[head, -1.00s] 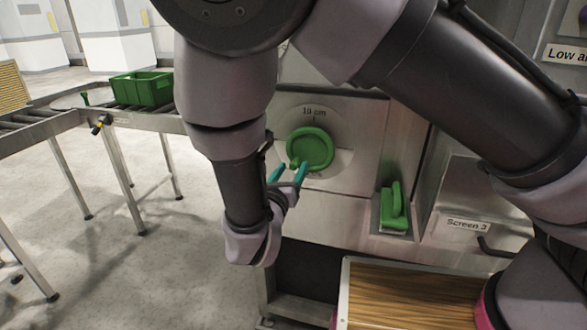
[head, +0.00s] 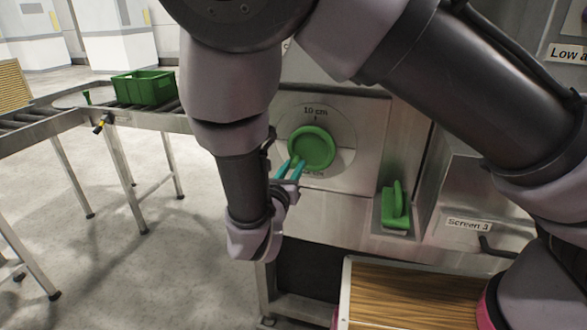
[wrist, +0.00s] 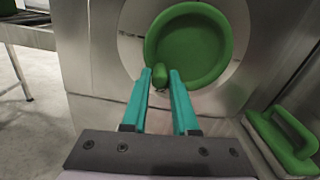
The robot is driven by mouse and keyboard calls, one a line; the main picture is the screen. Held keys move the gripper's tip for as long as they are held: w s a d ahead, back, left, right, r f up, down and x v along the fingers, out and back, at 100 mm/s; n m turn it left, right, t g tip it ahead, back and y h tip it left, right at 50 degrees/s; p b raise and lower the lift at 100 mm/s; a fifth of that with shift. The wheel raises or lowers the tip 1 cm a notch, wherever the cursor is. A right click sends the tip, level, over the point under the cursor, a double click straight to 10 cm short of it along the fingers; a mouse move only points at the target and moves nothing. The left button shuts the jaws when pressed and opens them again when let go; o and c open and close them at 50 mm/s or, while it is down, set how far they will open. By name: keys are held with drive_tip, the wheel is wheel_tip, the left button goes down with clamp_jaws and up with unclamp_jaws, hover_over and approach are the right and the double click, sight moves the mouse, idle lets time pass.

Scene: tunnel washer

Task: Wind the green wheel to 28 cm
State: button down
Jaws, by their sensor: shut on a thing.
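The green wheel (head: 312,147) is mounted on a pale round dial on the steel machine front. A label above it reads about 10 cm; a second label below it is partly hidden and I cannot read it. A small green knob (wrist: 159,75) sticks out at the wheel's lower left rim. My gripper (head: 291,165) is at that lower left edge, with its teal fingers on either side of the knob. In the wrist view, my gripper (wrist: 161,77) has its fingertips shut on the knob, just below the wheel face (wrist: 188,45).
A green-handled block (head: 394,206) sits in a recess right of the wheel; it also shows in the wrist view (wrist: 285,140). A drawer labelled Screen 3 (head: 467,224) is farther right. A slatted wooden-topped box (head: 410,295) stands below. A green crate (head: 143,88) rests on the roller conveyor at left.

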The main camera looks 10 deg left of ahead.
drive_tip(key=m, duration=0.2)
drive_tip(key=a+r+m, duration=0.1)
drive_tip(key=shift+r+m, duration=0.2)
drive_tip(key=shift+m, duration=0.2)
drive_tip(key=shift+w+a+r+m, duration=0.1)
drive_tip(key=shift+r+m, duration=0.3)
drive_tip(key=shift+m, duration=0.65)
drive_tip(key=shift+a+r+m, duration=0.1)
drive_tip(key=shift+r+m, duration=0.3)
drive_tip(key=shift+m, duration=0.65)
drive_tip(key=c, duration=0.7)
unclamp_jaws()
approach(293, 149)
drive_tip(key=s, duration=0.4)
drive_tip(key=shift+s+a+r, duration=0.1)
drive_tip(key=shift+s+a, duration=0.05)
drive_tip(key=shift+s, duration=0.25)
